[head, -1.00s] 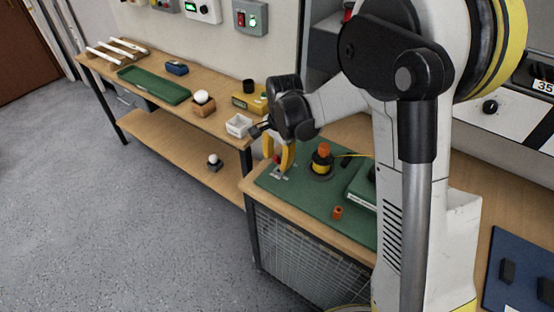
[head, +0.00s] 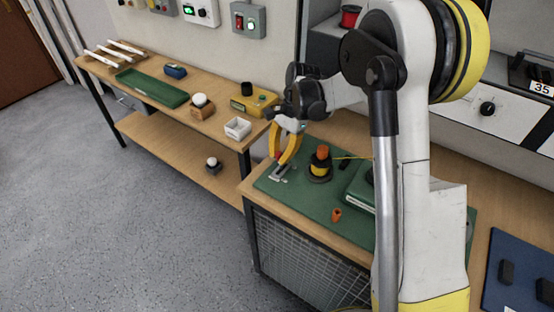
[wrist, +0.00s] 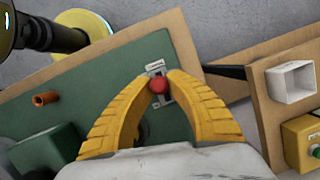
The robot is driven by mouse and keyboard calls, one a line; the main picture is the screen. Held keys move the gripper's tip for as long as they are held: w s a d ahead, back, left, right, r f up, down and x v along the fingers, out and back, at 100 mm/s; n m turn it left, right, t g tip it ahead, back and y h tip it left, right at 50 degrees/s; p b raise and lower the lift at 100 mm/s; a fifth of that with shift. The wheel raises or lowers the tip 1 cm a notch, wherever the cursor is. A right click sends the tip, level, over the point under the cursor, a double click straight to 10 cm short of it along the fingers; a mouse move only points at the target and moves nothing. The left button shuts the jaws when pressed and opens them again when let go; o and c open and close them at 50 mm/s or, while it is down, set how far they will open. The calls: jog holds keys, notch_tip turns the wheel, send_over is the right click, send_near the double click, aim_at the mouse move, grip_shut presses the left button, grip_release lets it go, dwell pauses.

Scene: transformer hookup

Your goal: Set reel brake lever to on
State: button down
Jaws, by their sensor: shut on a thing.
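The brake lever's red ball knob (wrist: 158,86) sits between my yellow fingertips in the wrist view, above a pale slotted plate (wrist: 156,69). In the head view this plate (head: 280,173) is at the left corner of the green mat (head: 310,203). My gripper (head: 279,160) is shut on the knob, with its fingers leaning down to the left. The lever's stem is mostly hidden by the knob and fingers. The plate's markings are too small to read.
An orange cylinder (head: 336,215) and a green box (head: 361,190) are on the mat. The neighbouring bench holds a white open box (head: 238,128) and a yellow button box (head: 254,101) close to my gripper. The floor on the left is clear.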

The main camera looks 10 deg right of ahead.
jog(key=shift+w+d+g+y+b, duration=0.25)
jog(key=shift+w+d+g+y, duration=0.2)
jog(key=shift+g+y, duration=0.25)
jog(key=shift+w+d+g+y+b, duration=0.2)
jog(key=shift+w+d+g+y, duration=0.15)
jog(key=shift+d+g+y, duration=0.25)
jog(key=shift+a, duration=0.1)
jog(key=c, duration=1.3)
grip_release()
jog(key=shift+r, duration=0.1)
notch_tip(320, 180, up, 10)
